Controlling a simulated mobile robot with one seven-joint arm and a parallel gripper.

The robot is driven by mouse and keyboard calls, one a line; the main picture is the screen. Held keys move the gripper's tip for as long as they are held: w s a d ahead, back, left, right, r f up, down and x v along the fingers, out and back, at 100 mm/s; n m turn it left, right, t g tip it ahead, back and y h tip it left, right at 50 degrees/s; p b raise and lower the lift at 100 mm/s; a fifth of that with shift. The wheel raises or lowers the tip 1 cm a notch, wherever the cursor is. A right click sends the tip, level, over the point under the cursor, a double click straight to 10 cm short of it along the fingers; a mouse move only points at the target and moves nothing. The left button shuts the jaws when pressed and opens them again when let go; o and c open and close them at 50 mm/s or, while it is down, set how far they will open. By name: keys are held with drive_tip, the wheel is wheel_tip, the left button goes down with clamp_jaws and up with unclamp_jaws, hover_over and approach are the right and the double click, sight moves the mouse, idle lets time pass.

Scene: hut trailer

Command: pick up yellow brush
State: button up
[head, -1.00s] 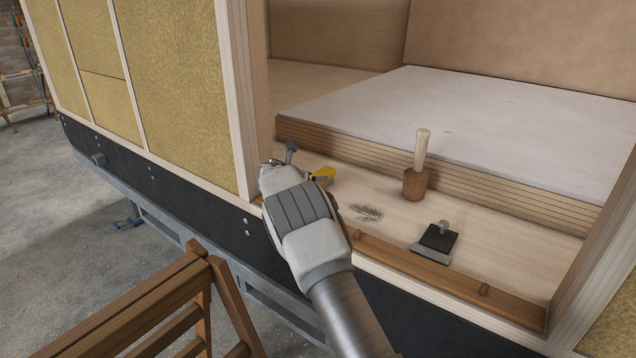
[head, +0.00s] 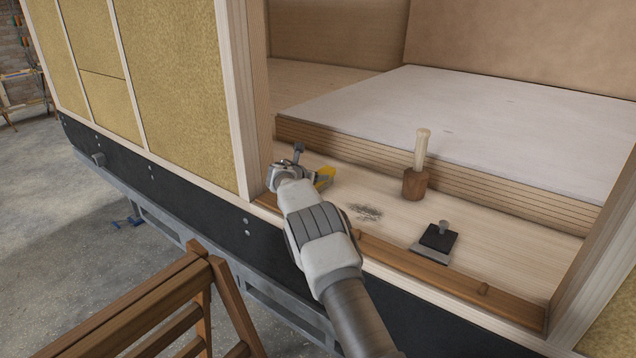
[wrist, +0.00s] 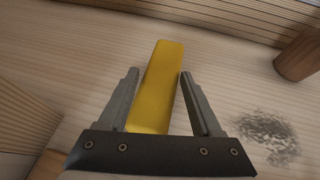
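The yellow brush (head: 325,177) lies on the light wooden floor inside the doorway, partly hidden behind my gripper in the head view. In the wrist view the yellow brush (wrist: 160,85) shows as a long yellow block, its near end between my fingers. My gripper (wrist: 158,75) is open, with one finger on each side of the brush. A small gap shows on the left, and the right finger is very close to the brush's side. I cannot tell whether it touches. In the head view my gripper (head: 297,168) is at the left of the doorway.
A wooden mallet (head: 415,182) stands handle up to the right. A black scraper-like tool (head: 437,240) lies near the wooden sill strip (head: 420,266). Dark debris (head: 365,212) lies between. A raised white-topped platform (head: 470,125) is behind; the left door post (head: 243,100) is close to my gripper.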

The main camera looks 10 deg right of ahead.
clamp_jaws()
